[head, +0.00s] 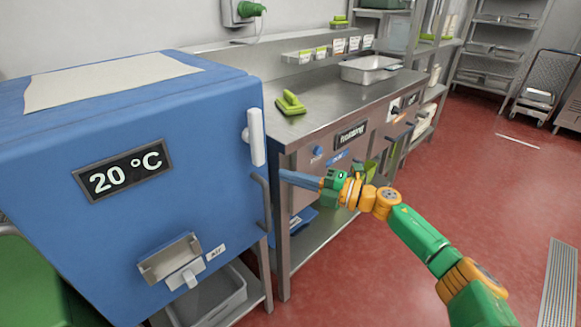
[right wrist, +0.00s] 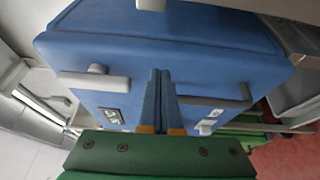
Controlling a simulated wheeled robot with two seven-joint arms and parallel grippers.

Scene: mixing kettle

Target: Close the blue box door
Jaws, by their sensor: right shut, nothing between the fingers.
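The blue box (head: 75,240) fills the left of the head view, with a "20 °C" display (head: 124,170) on its front. A white upright handle (head: 256,137) is at the front's right edge, with a thin grey handle (head: 262,203) below it. Whether the door is fully shut or ajar is unclear. My right gripper (head: 284,175) is shut and empty, its blue fingers pointing left at the box's right edge. The right wrist view shows the fingers (right wrist: 160,100) together in front of the blue box (right wrist: 200,60); contact is unclear. My left gripper is out of view.
A steel counter (head: 335,105) stands right of the box, with a green-handled tool (head: 290,103) and a metal tray (head: 370,69). A grey bin (head: 215,300) sits below the box. Red floor (head: 480,190) is open at the right.

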